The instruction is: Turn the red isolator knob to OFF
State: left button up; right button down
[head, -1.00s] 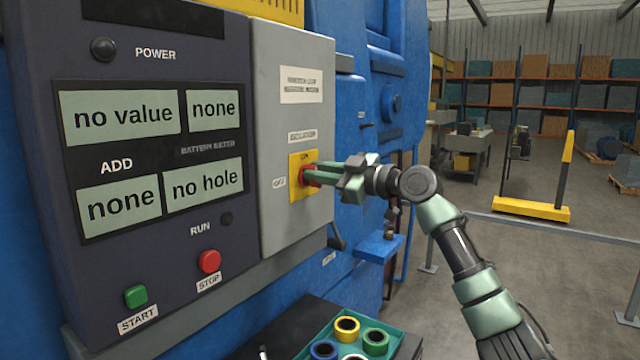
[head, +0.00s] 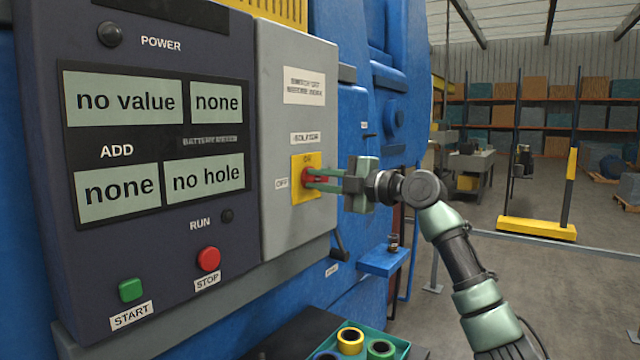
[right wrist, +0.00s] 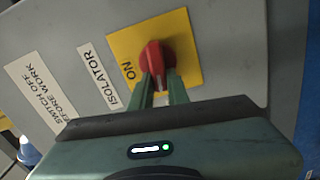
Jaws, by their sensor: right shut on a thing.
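The red isolator knob (head: 309,177) sits on a yellow plate (head: 299,195) on the grey box. ON is printed above the knob and an OFF label (head: 281,183) is left of the plate. My right gripper (head: 318,179) is shut on the knob from the right, one finger above the other. In the right wrist view the knob (right wrist: 157,62) shows between the fingertips (right wrist: 160,88). Its ridge runs up and down there, across the direction of ON, with a pale mark at its lower end. My left gripper is out of view.
The dark panel (head: 150,225) at the left bears displays, a green START button (head: 131,290) and a red STOP button (head: 207,259). A green tray (head: 398,346) with coloured rings is below. A blue ledge (head: 384,262) juts out under my right arm.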

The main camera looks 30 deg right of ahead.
jog(key=shift+f+n, duration=0.15)
jog(key=shift+n, duration=0.65)
jog(key=c, duration=1.4)
grip_release()
jog(key=shift+o, duration=0.2)
jog(key=shift+s+d+f+b, duration=0.2)
jog(key=shift+s+b, duration=0.15)
jog(key=shift+b, duration=0.2)
jog(key=b+v, duration=0.2)
jog(key=v, duration=0.5)
jog(key=shift+b, duration=0.35)
jog(key=shift+r, duration=0.1)
